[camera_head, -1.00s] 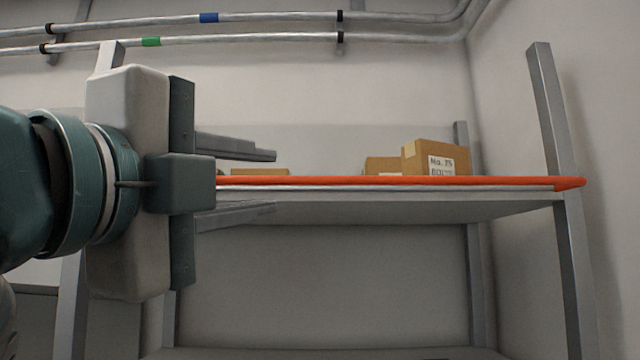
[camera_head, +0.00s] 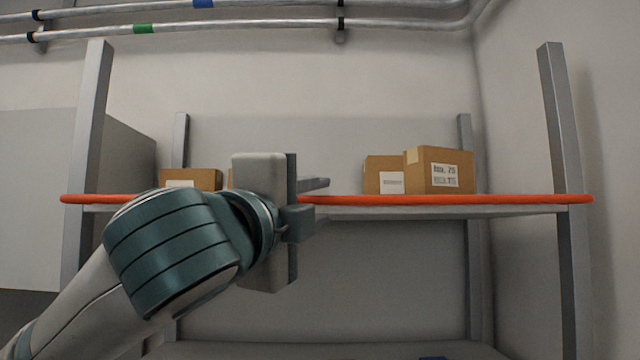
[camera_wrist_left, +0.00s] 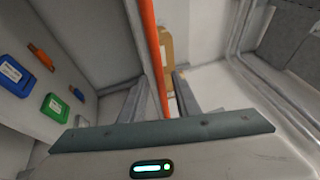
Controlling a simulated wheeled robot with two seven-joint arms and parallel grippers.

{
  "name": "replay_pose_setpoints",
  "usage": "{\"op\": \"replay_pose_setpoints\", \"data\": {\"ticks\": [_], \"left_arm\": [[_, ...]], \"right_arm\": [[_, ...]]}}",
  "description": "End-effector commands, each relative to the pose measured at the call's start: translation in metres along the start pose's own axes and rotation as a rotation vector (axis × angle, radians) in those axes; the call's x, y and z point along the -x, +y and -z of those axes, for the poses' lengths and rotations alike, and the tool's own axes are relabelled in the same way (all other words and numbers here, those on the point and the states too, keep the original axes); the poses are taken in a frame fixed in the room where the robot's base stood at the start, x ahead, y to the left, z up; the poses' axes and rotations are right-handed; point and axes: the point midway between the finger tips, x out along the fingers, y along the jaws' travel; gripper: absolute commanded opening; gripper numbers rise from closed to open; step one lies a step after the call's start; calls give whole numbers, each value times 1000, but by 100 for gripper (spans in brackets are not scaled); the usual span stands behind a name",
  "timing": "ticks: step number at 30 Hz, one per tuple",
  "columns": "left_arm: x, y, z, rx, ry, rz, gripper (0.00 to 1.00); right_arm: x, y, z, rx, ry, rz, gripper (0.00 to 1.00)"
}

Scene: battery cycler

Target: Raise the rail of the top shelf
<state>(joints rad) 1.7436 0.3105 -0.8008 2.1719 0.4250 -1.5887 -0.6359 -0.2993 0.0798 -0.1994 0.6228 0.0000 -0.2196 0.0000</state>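The orange rail (camera_head: 450,199) runs level along the front of the top shelf (camera_head: 440,212), between the two front posts. My right gripper is not in view.
Grey posts (camera_head: 560,130) rise at both ends. Pipes (camera_head: 260,25) run along the back wall. A grey cabinet (camera_head: 50,200) stands at the left.

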Motion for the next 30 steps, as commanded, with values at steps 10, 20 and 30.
{"op": "replay_pose_setpoints", "data": {"ticks": [10,20,30], "left_arm": [[-20,0,0,0,0,0,29],[-20,0,0,0,0,1,6],[-20,-1,0,3,0,-6,0]], "right_arm": [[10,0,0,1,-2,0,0],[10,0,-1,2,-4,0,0],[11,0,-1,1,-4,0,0]]}}
